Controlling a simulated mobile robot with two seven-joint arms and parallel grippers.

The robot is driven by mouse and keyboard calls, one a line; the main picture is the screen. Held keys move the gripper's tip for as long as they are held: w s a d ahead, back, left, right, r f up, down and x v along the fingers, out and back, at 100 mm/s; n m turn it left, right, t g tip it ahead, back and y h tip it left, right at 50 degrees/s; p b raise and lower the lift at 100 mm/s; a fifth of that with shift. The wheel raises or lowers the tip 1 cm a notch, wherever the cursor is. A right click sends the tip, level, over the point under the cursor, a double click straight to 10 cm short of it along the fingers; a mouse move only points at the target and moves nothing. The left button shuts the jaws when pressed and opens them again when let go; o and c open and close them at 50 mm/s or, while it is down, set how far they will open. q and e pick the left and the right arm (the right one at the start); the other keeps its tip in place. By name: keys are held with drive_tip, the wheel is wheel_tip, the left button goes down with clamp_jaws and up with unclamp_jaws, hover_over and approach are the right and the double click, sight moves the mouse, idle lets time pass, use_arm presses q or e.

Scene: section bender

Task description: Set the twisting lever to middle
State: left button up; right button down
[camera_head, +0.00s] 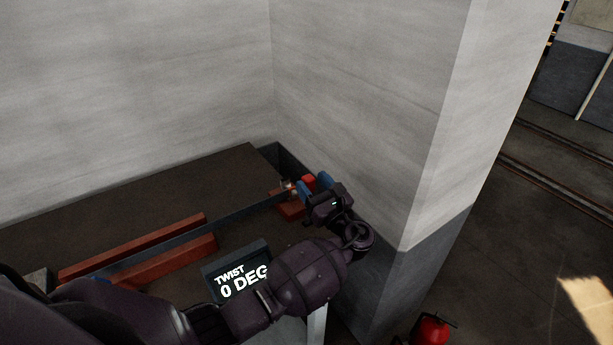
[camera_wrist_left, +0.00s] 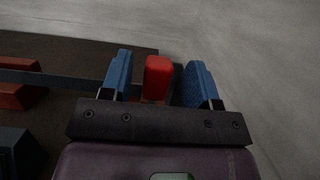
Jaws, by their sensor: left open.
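The twisting lever's red handle (camera_head: 308,181) is at the far right end of the metal bar, near the wall corner. My left gripper (camera_head: 316,183) reaches it from the front right, with its blue fingers open. In the left wrist view, the red handle (camera_wrist_left: 158,75) stands between the two open fingers (camera_wrist_left: 159,80), with a gap visible on each side. The display (camera_head: 238,280) reads "TWIST 0 DEG". The lever's lower part is hidden by the gripper. My right gripper is not seen.
A long metal bar (camera_head: 240,214) runs between red blocks (camera_head: 168,262) on the dark bench (camera_head: 130,200). Grey walls (camera_head: 350,100) stand close behind and right of the lever. A red fire extinguisher (camera_head: 432,331) is on the floor at the lower right.

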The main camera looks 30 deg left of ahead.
use_arm(q)
drive_tip(key=v, duration=0.7)
drive_tip(key=shift+b, duration=0.35)
drive_tip(key=shift+d, duration=0.1)
